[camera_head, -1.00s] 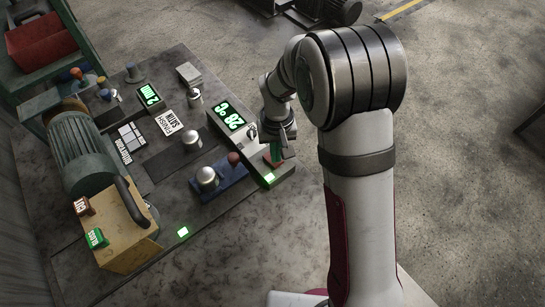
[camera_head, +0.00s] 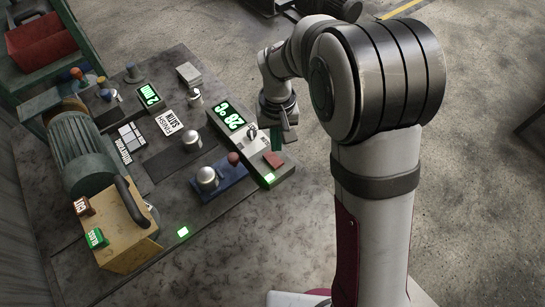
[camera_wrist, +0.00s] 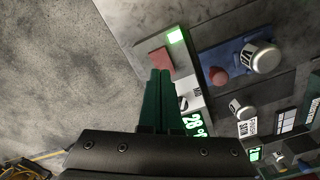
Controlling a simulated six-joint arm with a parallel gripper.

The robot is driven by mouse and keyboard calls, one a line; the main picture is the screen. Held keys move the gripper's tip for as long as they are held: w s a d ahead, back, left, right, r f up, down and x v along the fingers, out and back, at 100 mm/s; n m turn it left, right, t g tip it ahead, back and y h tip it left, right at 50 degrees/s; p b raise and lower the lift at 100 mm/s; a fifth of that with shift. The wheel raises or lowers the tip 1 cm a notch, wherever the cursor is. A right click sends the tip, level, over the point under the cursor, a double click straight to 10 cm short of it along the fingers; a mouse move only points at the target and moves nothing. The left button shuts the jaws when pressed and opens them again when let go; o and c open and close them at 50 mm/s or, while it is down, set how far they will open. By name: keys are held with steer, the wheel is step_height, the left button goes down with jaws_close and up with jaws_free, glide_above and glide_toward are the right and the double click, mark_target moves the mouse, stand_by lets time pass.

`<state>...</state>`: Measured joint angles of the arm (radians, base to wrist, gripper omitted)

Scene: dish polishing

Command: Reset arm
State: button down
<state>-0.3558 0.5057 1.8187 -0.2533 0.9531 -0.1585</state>
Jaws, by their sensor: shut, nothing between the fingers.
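My gripper (camera_head: 276,138) is shut and empty, just above the right part of the digital display unit (camera_head: 246,145) in the head view. Its green fingers (camera_wrist: 159,98) lie together in the wrist view. The unit has a lit green readout, a red block-like part (camera_head: 273,160) and a lit green square (camera_head: 268,178) at its front end. In the wrist view the red part (camera_wrist: 160,61) shows beyond the fingertips, apart from them.
The workbench (camera_head: 225,240) also holds a motor (camera_head: 83,150), a yellow box (camera_head: 128,240) with a black handle, metal domed pieces (camera_head: 207,178) and a "FINISH SATIN" sign (camera_head: 170,123). Open concrete floor (camera_head: 480,200) lies to the right.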

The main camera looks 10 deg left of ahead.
steer(key=shift+r, duration=0.65)
steer(key=s+d+r+m, duration=0.4)
steer(key=s+d+r, duration=0.45)
steer(key=s, duration=0.25)
steer(key=s+d+m+y, duration=0.1)
steer(key=s+m, duration=0.3)
steer(key=s, duration=0.9)
steer(key=shift+s+d+r+m+y, duration=0.2)
steer(key=shift+d+r+m+y, duration=0.15)
steer(key=shift+d+y, duration=0.1)
